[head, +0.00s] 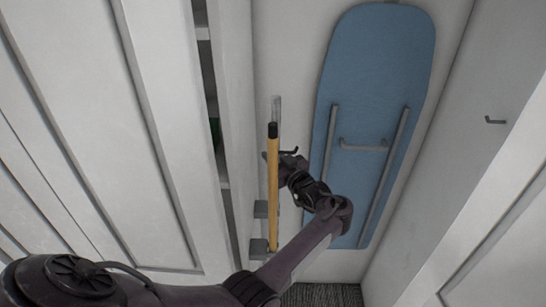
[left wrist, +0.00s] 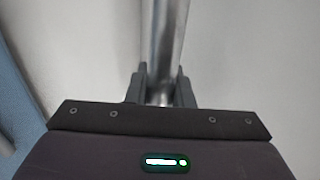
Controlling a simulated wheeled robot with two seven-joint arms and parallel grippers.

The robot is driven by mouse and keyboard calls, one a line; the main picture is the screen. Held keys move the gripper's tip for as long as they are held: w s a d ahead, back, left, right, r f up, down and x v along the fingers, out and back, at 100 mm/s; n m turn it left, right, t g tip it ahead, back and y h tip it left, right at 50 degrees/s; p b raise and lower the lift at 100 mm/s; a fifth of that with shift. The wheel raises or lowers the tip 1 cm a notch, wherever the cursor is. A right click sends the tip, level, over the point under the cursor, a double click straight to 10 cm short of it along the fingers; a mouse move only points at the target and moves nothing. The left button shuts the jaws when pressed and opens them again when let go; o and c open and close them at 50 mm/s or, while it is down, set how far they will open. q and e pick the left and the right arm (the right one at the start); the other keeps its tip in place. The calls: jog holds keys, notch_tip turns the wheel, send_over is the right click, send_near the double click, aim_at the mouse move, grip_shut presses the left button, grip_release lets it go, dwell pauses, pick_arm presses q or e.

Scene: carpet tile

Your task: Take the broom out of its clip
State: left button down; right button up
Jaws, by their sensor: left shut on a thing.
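Two long poles stand upright close together by the back wall: a yellow pole (head: 272,195) with a black tip, and a grey metal pole (head: 276,105) mostly hidden behind it. I cannot tell which is the broom's handle; no bristles show. Two grey blocks (head: 259,246) stick out beside the poles lower down; they look like clips or holders. My left gripper (head: 272,157) reaches the poles from the right, partly hidden. In the left wrist view the left gripper (left wrist: 161,85) is shut on the grey metal pole (left wrist: 165,45). My right gripper is not in view.
A blue ironing board (head: 375,75) stands against the back wall, just right of my left forearm. A white panelled door or cupboard front (head: 90,120) is at the left. A small hook (head: 495,120) is on the right wall. Dark carpet (head: 320,295) shows below.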

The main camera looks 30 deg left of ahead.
pick_arm(q)
jog(key=shift+f, duration=0.1)
notch_tip(320, 180, up, 7)
jog(key=p, duration=0.5)
jog(key=shift+w, duration=0.15)
dwell(0.3)
jog(key=shift+a, duration=0.1)
jog(key=shift+f, duration=0.1)
jog(key=w+d+b, duration=0.4)
jog(key=d+b, duration=0.3)
jog(key=b, duration=0.2)
jog(key=shift+w+d, duration=0.35)
jog(key=shift+d, duration=0.05)
dwell(0.4)
